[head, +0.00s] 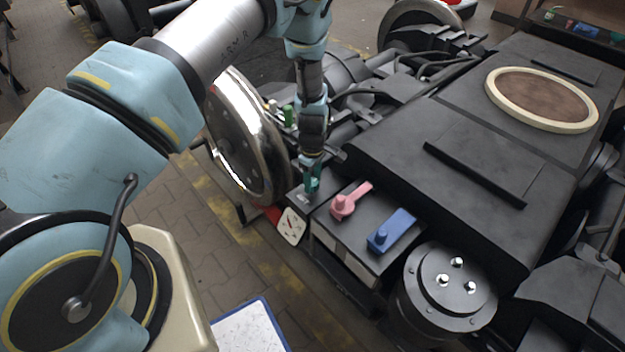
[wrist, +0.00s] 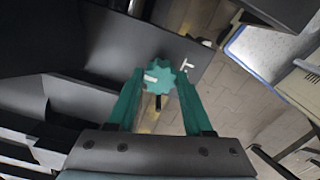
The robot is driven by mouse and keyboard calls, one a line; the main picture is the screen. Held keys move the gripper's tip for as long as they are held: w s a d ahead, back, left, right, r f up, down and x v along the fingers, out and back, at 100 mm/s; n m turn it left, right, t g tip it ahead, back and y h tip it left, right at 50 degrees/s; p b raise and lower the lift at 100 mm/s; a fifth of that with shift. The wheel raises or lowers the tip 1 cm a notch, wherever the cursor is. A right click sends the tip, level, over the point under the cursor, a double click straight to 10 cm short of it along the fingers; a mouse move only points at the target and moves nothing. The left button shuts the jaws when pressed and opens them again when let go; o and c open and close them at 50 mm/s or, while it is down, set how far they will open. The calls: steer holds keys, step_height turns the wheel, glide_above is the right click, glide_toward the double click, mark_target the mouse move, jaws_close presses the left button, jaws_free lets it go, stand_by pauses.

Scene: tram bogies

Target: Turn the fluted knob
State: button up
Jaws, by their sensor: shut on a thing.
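The fluted knob (wrist: 159,77) is a teal, scalloped disc with a white mark on its face, pointing left in the wrist view. It sits on a dark panel (wrist: 100,44), where white marks (wrist: 187,65) show to the right of the knob. My gripper (wrist: 160,82) has its two teal fingers on either side of the knob and is shut on it. In the head view my gripper (head: 312,179) reaches down to the left end of the row of controls. There the fingers and arm largely hide the knob.
A pink lever (head: 346,202) and a blue lever (head: 390,232) stand close to the right of my gripper. A shiny wheel (head: 243,135) is close on the left, with a red-and-white plate (head: 291,226) below. A blue-rimmed board (head: 270,312) lies lower; paved floor (head: 190,220) is open.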

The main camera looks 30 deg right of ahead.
jaws_close()
steer(key=shift+m, duration=0.4)
